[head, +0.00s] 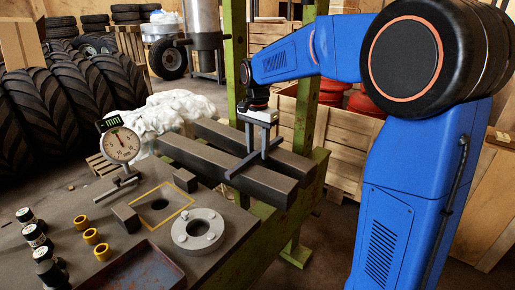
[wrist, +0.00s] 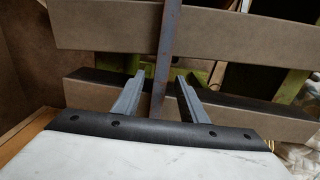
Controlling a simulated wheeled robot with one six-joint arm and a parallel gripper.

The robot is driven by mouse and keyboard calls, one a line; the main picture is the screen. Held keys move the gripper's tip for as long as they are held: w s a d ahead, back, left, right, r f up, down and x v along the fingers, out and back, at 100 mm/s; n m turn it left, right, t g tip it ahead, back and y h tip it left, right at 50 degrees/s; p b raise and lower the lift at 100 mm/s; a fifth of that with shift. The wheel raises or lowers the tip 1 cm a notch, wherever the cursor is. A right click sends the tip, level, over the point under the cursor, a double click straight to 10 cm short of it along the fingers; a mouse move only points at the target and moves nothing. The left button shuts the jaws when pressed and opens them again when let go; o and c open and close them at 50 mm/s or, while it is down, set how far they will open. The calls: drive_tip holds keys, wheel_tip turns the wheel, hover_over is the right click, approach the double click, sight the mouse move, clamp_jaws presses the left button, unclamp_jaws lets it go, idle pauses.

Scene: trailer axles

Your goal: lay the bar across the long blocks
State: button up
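Two long grey-brown blocks lie side by side with a gap, a front one (head: 205,163) and a rear one (head: 290,160). The thin dark bar (head: 238,170) spans the gap crosswise over both block tops and looks level, seemingly resting on them. In the wrist view the bar (wrist: 170,35) runs upright between my fingers. My gripper (head: 263,146) is low over the blocks, astride the bar. In the wrist view my gripper (wrist: 160,88) is open, with a gap on each side of the bar. The bar's near end is hidden behind the gripper body there.
On the bench left of the blocks are a dial gauge (head: 122,147), a round flange (head: 200,231), yellow rings (head: 91,236), dark cylinders (head: 34,235) and a tray (head: 135,274). A green post (head: 234,60) rises behind the blocks. White cloth (head: 165,112) lies beyond.

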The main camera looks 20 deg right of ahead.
wheel_tip(320, 180, up, 8)
drive_tip(key=shift+f, duration=0.2)
idle(0.3)
drive_tip(key=shift+s+d, duration=0.2)
drive_tip(key=shift+s, duration=0.3)
drive_tip(key=s+d+f+n+t, duration=0.1)
drive_tip(key=s+d+n, duration=0.15)
drive_tip(key=s, duration=0.65)
drive_tip(key=s+d+f+n+t, duration=0.1)
drive_tip(key=s+d+n, duration=0.15)
drive_tip(key=s, duration=0.55)
drive_tip(key=s+f+n+t, duration=0.1)
drive_tip(key=s+f+n, duration=0.2)
drive_tip(key=s, duration=0.4)
drive_tip(key=s+d+f+n+t, duration=0.1)
drive_tip(key=s+f+n, duration=0.1)
drive_tip(key=s+f, duration=0.4)
drive_tip(key=shift+s+d+n+t, duration=0.3)
drive_tip(key=shift+s+n+t, duration=0.1)
drive_tip(key=shift+s, duration=0.8)
